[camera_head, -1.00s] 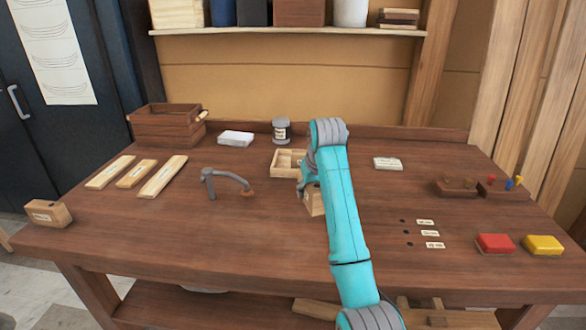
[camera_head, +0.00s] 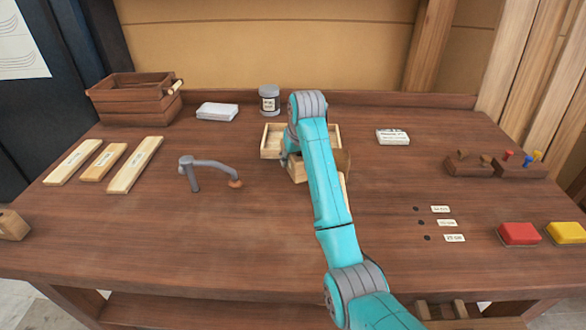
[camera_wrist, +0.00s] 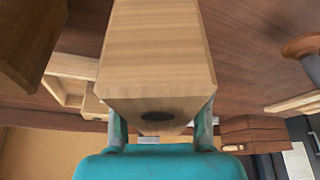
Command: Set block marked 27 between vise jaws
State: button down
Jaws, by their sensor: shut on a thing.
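A pale wooden block (camera_wrist: 158,45) fills the middle of the wrist view, with a dark oval mark on its near end. No number on it is readable. My gripper (camera_wrist: 160,127) is shut on the block, with one finger on each side. In the head view my arm hides most of the gripper and block; some pale wood (camera_head: 297,171) shows just left of the arm, by the open tray. No vise can be clearly made out. A brown wooden piece (camera_wrist: 28,40) at the upper left of the wrist view stands apart from the block.
A shallow wooden tray (camera_head: 264,143) lies behind the arm. A bent grey holdfast (camera_head: 207,165) stands to the left, near several light planks (camera_head: 136,166). A crate (camera_head: 130,103) and jar (camera_head: 269,102) stand at the back. Red (camera_head: 519,233) and yellow (camera_head: 567,232) boxes are right.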

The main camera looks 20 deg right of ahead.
jog(key=shift+f, duration=2.25)
jog(key=shift+f, duration=0.1)
jog(key=c, duration=0.6)
grip_release()
jog(key=shift+o, duration=0.2)
